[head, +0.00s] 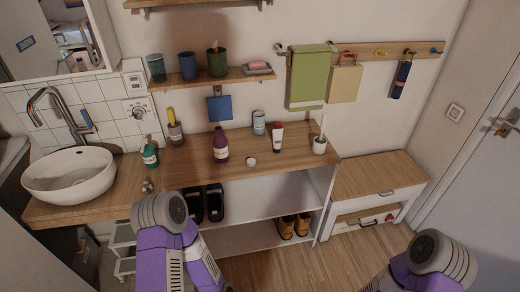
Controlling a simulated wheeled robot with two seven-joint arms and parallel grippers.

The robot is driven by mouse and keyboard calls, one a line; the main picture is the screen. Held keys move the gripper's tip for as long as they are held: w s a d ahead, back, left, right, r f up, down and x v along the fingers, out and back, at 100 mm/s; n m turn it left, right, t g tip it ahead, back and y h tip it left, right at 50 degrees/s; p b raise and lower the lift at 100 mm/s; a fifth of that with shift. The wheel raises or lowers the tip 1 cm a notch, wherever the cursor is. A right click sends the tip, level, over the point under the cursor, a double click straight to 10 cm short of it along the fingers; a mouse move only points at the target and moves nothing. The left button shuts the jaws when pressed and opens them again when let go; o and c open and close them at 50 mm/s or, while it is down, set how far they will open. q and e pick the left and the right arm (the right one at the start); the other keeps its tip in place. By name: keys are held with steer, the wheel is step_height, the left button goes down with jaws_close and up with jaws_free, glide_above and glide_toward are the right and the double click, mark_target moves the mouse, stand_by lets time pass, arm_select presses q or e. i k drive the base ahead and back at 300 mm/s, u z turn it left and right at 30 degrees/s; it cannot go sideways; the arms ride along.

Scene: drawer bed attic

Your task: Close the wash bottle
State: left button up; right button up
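A maroon bottle (221,145) with a pale label stands upright on the wooden counter, and it looks like the wash bottle. Whether its neck is open is too small to tell. A small white round piece that looks like a cap (251,162) lies on the counter to its right, apart from it. A teal bottle (150,153) stands by the sink. Parts of both my arms show at the bottom of the head view, below the counter. Neither gripper can be made out, and nothing is seen touching the maroon bottle.
A white-and-blue can (259,122), a white tube with a red label (277,138), a potted plant (319,144) and a brush cup (175,131) stand around the counter. A basin (69,182) is at left. A shelf (190,83) hangs above. The counter's front middle is clear.

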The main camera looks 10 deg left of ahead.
mark_target(220, 142)
steer(key=u, duration=0.55)
steer(key=i, duration=0.85)
steer(key=u, duration=0.65)
